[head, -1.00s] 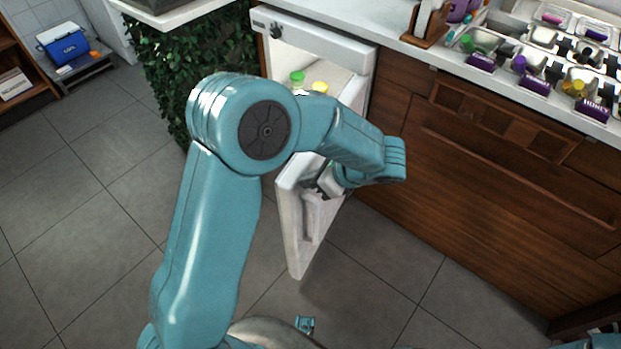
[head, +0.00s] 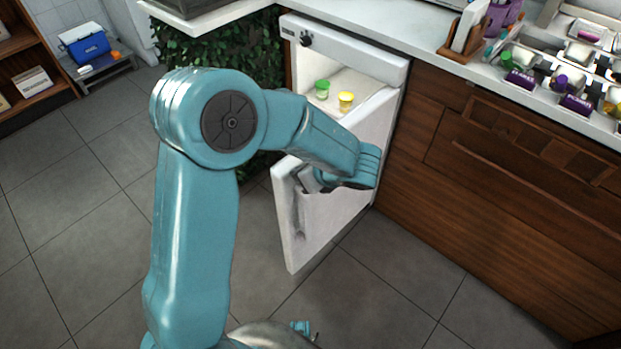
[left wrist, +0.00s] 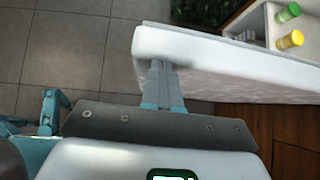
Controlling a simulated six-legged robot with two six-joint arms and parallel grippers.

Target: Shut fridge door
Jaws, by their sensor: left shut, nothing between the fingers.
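The small white fridge (head: 345,45) stands under the counter, its upper interior visible through the opening. Its white door (head: 335,225) is hinged at the right and stands partly open, with its outer face and handle recess towards me. My left gripper (head: 303,183) is at the door's upper free side, partly hidden by my wrist. In the left wrist view, the shut, empty fingers (left wrist: 157,75) are against or very close to the door (left wrist: 215,65); exact contact is unclear.
A green-lidded jar (head: 322,89) and a yellow-lidded jar (head: 346,101) stand inside the fridge. Wooden drawers (head: 500,190) adjoin it at right, and a leafy panel (head: 215,55) at left. Grey floor tiles (head: 80,200) are clear at left.

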